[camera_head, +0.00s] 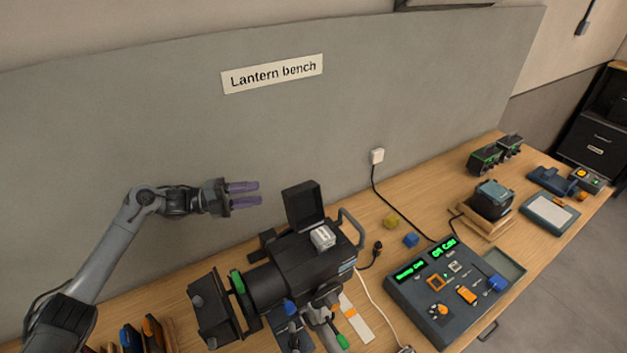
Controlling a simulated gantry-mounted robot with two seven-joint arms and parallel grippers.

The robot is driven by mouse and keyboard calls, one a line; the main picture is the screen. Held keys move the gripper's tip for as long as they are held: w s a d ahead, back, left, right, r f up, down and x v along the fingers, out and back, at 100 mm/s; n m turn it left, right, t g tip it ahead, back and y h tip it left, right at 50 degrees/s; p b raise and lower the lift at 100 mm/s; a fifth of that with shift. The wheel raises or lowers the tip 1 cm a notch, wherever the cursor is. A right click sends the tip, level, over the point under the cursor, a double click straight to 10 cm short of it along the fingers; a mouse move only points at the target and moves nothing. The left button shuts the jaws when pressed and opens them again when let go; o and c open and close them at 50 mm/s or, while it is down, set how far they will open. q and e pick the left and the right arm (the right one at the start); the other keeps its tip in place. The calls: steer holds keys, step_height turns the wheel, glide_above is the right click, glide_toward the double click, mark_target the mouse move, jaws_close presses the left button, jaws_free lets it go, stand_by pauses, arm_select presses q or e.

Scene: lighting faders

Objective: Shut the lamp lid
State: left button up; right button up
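The lamp (300,262) is a black lantern on the bench, its barrel pointing left. Its lid (302,205) is a dark square panel standing up, open, on top of the housing. A white block-like part (322,237) sits at the opening beside the lid. My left gripper (258,194) has purple fingers, which are apart with nothing between them. It is left of the lid, about level with it in the picture, and not touching it.
A control desk (430,305) with green displays stands right of the lamp. A handle (351,228) rises at the lamp's right. The grey wall panel (130,120) stands behind the bench.

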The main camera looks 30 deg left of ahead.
mark_target(291, 189)
arm_select(q)
steer(key=p+x, duration=0.3)
steer(key=x, duration=0.6)
steer(key=shift+w+d, duration=0.2)
steer(key=shift+d, duration=0.1)
steer(key=shift+w+d, duration=0.4)
steer(key=shift+d, duration=0.05)
jaws_close()
